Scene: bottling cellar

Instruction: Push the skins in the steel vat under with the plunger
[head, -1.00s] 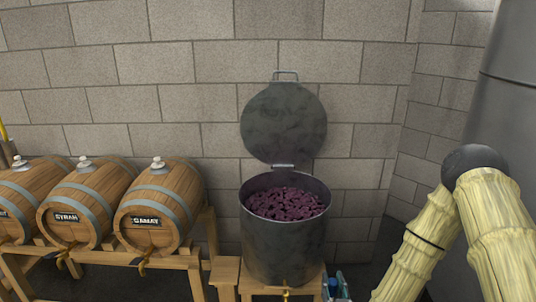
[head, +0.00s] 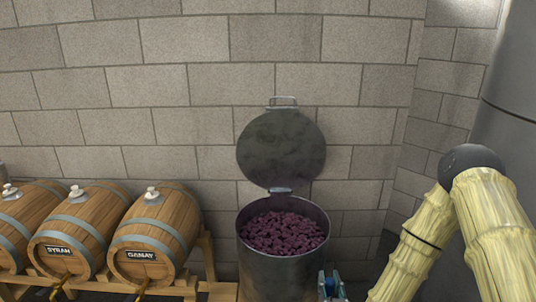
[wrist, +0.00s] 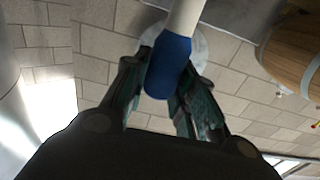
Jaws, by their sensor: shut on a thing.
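The steel vat (head: 283,272) stands against the block wall in the head view, with its round lid (head: 281,149) hinged open upright behind it. Dark purple skins (head: 284,232) fill it to a little below the rim. My gripper (head: 331,285) shows only at its tip, at the bottom edge, right of and in front of the vat. In the wrist view my gripper (wrist: 165,98) is shut on the blue grip of the plunger (wrist: 170,66). A pale shaft runs up from the grip, and a pale round disc lies behind it. The plunger's far end is partly hidden.
Several wooden barrels lie on a rack to the left, among them the Gamay barrel (head: 156,230) and the Syrah barrel (head: 78,234). A large grey tank (head: 510,100) stands at the right. The air above the vat's mouth is free in front of the lid.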

